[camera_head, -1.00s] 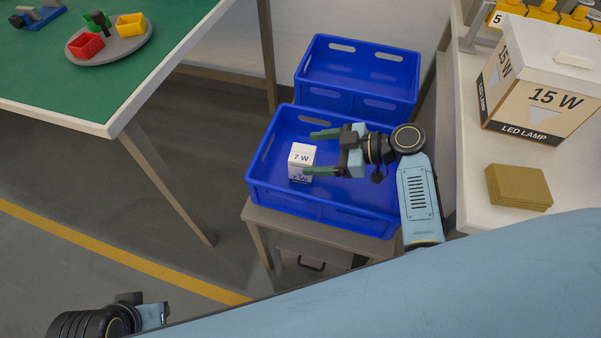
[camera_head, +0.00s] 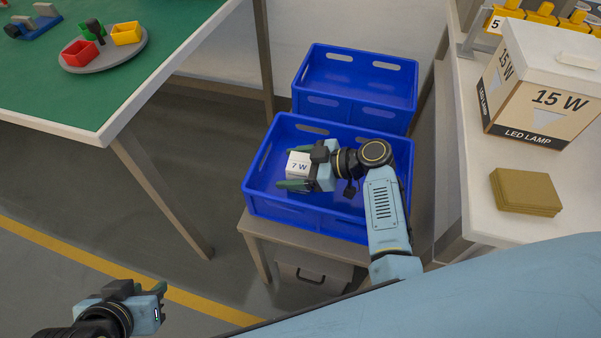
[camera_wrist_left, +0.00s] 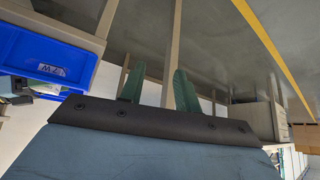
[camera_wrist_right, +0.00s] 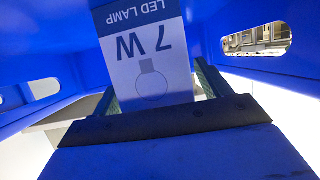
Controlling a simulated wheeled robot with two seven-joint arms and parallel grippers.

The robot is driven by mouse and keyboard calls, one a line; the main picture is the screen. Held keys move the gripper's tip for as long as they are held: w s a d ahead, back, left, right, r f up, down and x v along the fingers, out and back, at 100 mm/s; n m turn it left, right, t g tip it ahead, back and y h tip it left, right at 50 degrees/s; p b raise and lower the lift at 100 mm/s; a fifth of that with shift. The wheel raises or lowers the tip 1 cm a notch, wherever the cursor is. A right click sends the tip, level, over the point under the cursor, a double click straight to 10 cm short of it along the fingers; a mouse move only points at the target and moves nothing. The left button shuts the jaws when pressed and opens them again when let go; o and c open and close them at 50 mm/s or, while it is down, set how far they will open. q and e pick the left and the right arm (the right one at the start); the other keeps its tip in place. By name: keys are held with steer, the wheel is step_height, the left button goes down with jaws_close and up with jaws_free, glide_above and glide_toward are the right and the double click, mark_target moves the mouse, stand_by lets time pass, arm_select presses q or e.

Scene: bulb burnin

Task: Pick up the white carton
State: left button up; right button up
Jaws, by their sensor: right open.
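The white carton (camera_head: 298,163), marked 7 W, stands in the front blue crate (camera_head: 262,208). In the right wrist view the carton (camera_wrist_right: 148,60) shows its LED LAMP face and lies between the two green fingers. My right gripper (camera_head: 292,168) is open, with its fingers on either side of the carton. I cannot tell whether they touch it. My left gripper (camera_head: 160,290) is at the lower left, away from the crate. In the left wrist view its green fingers (camera_wrist_left: 155,90) are apart with nothing between them.
A second blue crate (camera_head: 358,62) stands behind the front one. A green-topped table (camera_head: 60,85) with small coloured bins stands at left.

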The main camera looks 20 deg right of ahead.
steer(key=c, duration=1.1)
steer(key=shift+r, duration=0.1)
